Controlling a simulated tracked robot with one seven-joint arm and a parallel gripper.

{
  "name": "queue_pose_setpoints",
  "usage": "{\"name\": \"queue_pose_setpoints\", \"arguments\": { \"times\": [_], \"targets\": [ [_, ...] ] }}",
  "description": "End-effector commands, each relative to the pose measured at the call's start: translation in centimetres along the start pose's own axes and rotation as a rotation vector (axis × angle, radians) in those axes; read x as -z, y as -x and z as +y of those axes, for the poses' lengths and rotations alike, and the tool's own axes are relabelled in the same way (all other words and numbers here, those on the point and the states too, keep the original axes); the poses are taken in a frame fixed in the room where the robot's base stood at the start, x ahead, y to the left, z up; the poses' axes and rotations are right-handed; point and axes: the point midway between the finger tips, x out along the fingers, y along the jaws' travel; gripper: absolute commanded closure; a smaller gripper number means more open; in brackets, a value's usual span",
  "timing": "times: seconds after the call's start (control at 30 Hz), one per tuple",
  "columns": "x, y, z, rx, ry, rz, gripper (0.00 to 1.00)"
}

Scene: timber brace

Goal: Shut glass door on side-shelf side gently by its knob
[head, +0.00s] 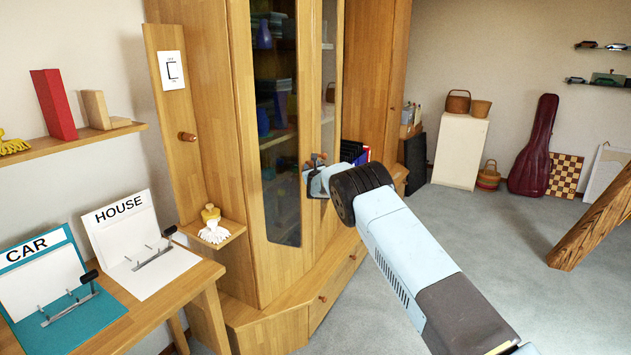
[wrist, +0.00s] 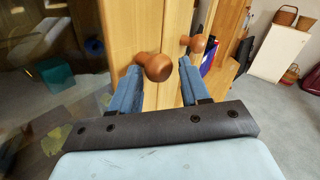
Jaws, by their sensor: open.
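The wooden-framed glass door (head: 278,130) on the side-shelf side is the left door of the tall wooden cabinet. It looks nearly in line with the right glass door (head: 328,75); I cannot tell how far it stands out. In the wrist view, its round brown knob (wrist: 158,67) looks larger and nearer than the other door's knob (wrist: 196,43). My gripper (head: 314,180) is at the knobs. In the wrist view, its two blue fingers are open, one on each side of the nearer knob. Contact is not clear.
The small side shelf (head: 232,228) holds a yellow-and-white item left of the cabinet. The cabinet's drawer base (head: 325,295) juts out below the doors. A table (head: 190,290) with CAR and HOUSE boards stands at left. Carpeted floor (head: 480,225) is open at right.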

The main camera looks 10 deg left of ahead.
Motion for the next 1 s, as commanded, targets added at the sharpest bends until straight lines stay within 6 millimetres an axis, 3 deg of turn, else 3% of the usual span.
{"name": "queue_pose_setpoints", "arguments": {
  "times": [0.7, 1.0],
  "targets": [
    [-0.2, 10.2, 0.1, -0.006, 0.006, 0.017, 0.56],
    [-0.3, 13.1, 0.3, -0.008, 0.006, 0.018, 0.56]
  ]
}}
